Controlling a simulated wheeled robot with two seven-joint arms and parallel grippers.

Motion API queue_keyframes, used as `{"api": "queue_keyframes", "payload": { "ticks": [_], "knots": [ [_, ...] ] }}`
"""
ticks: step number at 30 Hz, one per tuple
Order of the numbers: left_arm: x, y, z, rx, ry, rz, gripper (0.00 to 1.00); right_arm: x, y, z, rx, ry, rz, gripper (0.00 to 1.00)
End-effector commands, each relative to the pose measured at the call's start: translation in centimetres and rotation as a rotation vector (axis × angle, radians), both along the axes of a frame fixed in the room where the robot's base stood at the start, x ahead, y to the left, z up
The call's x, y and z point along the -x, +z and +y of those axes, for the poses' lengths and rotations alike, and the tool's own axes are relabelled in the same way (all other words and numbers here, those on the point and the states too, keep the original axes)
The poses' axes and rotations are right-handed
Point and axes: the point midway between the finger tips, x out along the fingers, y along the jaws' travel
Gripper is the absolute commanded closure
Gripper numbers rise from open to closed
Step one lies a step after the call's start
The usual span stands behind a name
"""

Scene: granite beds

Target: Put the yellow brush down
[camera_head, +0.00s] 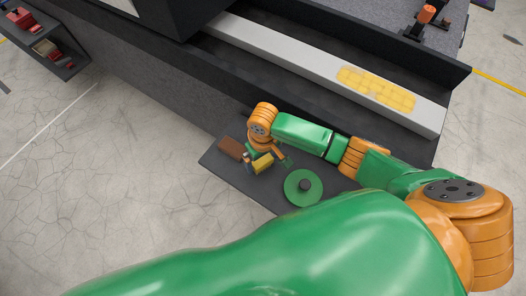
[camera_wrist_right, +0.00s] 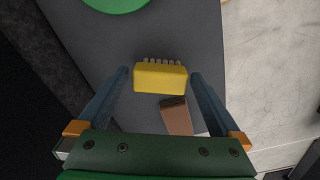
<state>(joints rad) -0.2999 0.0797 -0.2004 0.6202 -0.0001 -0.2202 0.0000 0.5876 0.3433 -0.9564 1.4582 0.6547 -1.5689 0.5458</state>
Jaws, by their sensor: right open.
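The yellow brush (camera_head: 263,163) lies on a dark shelf (camera_head: 266,191) in the head view, with pale bristles along one side in the right wrist view (camera_wrist_right: 160,78). My right gripper (camera_head: 270,159) is over it. In the right wrist view (camera_wrist_right: 159,72) its two blue fingers are spread on either side of the brush, with a gap at each side. The fingers partly hide the brush in the head view. My left gripper is not in view.
A brown block (camera_head: 230,147) lies close beside the brush. A green disc with a dark knob (camera_head: 303,187) sits on the same shelf, to the right. A pale granite beam with a yellow patch (camera_head: 375,88) lies behind. The shelf's front edge drops to open floor.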

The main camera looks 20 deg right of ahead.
Motion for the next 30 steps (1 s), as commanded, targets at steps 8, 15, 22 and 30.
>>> {"api": "queue_keyframes", "payload": {
  "ticks": [8, 15, 22, 30],
  "knots": [
    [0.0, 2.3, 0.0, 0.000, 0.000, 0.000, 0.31, 0.0, 8.0, 0.0, -0.002, 0.001, -0.005, 0.00],
    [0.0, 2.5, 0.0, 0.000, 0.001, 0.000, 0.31, 0.0, 10.1, 0.0, -0.001, 0.000, -0.001, 0.00],
    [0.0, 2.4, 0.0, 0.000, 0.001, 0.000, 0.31, 0.0, 10.0, 0.0, -0.001, 0.000, -0.001, 0.00],
    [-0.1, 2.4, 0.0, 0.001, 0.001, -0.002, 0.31, 0.1, 10.0, 0.0, -0.001, 0.000, 0.000, 0.00]
  ]
}}
